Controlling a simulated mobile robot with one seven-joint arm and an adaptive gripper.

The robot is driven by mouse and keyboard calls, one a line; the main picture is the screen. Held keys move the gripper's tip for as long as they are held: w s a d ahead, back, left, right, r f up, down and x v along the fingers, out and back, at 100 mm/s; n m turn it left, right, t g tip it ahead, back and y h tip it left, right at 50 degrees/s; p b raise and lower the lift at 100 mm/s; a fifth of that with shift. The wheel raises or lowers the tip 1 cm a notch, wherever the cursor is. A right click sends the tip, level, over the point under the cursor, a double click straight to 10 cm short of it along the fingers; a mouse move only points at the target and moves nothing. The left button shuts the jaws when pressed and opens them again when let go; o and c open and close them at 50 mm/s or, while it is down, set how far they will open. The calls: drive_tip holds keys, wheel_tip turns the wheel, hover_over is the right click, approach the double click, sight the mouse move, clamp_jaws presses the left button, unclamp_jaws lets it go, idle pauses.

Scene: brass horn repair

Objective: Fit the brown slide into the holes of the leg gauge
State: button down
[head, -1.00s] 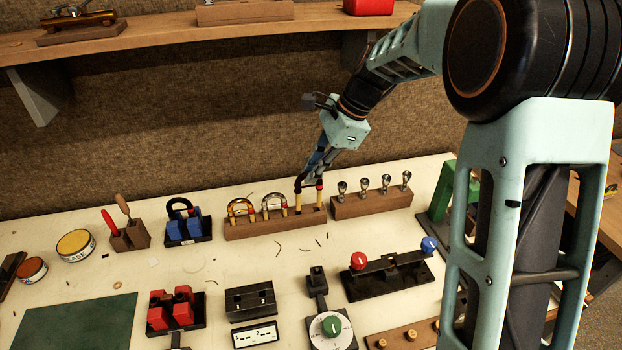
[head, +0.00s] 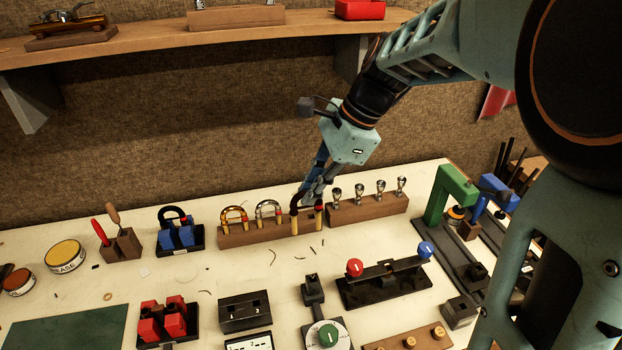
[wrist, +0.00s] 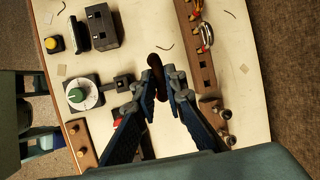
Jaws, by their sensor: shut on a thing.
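The brown slide (head: 295,221) is a U-shaped tube with a dark bow on top and two brass legs pointing down. My gripper (head: 309,198) is shut on its bow, in front of the right end of the wooden rack (head: 250,235). The legs overlap the rack's front in the head view, and a hole shows in the rack behind them. In the wrist view the slide's dark bow (wrist: 156,76) lies between my fingertips (wrist: 158,70); its legs are hidden there. A black block with small holes (head: 245,312), apparently the leg gauge, stands nearer on the bench, also in the wrist view (wrist: 101,27).
Two other slides (head: 268,209) stand in the rack. Mouthpieces stand in a wooden block (head: 366,205) to the right. A fixture with red and blue knobs (head: 385,285) and a green-knobbed dial (head: 327,336) stand nearer. Bench between rack and gauge is mostly clear, with small scraps.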

drive_tip(key=shift+r, duration=0.2)
drive_tip(key=shift+r+p, duration=2.35)
drive_tip(key=shift+f, duration=0.1)
